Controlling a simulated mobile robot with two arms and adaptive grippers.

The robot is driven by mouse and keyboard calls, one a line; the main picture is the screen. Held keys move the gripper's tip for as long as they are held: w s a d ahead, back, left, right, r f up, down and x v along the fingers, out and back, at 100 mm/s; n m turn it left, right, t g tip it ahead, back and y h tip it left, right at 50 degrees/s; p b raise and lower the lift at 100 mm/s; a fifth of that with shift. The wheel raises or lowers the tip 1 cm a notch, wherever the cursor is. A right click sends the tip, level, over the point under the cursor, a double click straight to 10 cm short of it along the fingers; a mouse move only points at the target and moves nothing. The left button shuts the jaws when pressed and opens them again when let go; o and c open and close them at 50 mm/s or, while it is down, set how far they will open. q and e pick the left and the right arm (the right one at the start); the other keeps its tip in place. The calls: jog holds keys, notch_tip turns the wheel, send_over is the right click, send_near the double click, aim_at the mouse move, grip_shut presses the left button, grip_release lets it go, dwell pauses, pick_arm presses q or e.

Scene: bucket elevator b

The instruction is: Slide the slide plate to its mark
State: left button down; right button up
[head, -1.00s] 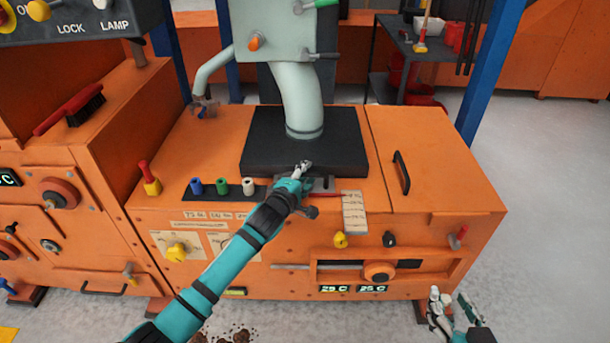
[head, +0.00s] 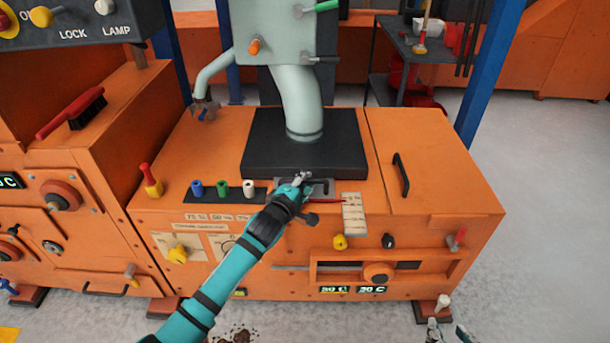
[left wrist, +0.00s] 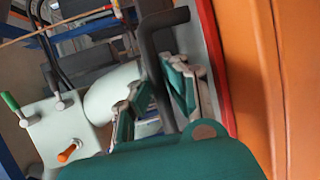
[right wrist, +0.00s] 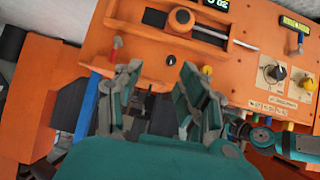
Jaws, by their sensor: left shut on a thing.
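The slide plate seems to be the flat grey piece (head: 320,187) at the front of the black block, partly hidden by my left gripper. A red pointer (head: 326,199) lies beside a pale marked scale strip (head: 353,214); which line it meets is too small to tell. My left gripper (head: 300,180) is shut at the plate's left part. In the left wrist view a dark bent handle (left wrist: 152,55) runs between its fingers (left wrist: 160,100). My right gripper (right wrist: 158,75) is open and empty in the right wrist view; it also shows at the head view's bottom edge (head: 440,332).
The black block (head: 300,150) with a pale pipe (head: 303,105) stands behind the plate. Blue, green and white knobs (head: 223,188) are to its left. A black handle (head: 401,173) is on the right lid. Yellow (head: 340,242) and black knobs (head: 388,241) sit on the front.

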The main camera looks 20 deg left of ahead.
pick_arm(q)
jog(key=shift+s+d, duration=0.15)
jog(key=shift+s, duration=0.4)
jog(key=c, duration=1.3)
grip_release()
pick_arm(e)
jog(key=s+f+g, duration=0.1)
jog(key=s+d+f+g, duration=0.1)
jog(key=s, duration=0.1)
jog(key=shift+s+d+f+g+h, duration=0.15)
jog(key=shift+s+f+g+h, duration=0.15)
jog(key=shift+h, duration=0.1)
pick_arm(q)
jog(key=shift+s, duration=0.1)
jog(key=shift+s, duration=0.25)
jog(key=v, duration=1.1)
jog(key=shift+s, duration=0.2)
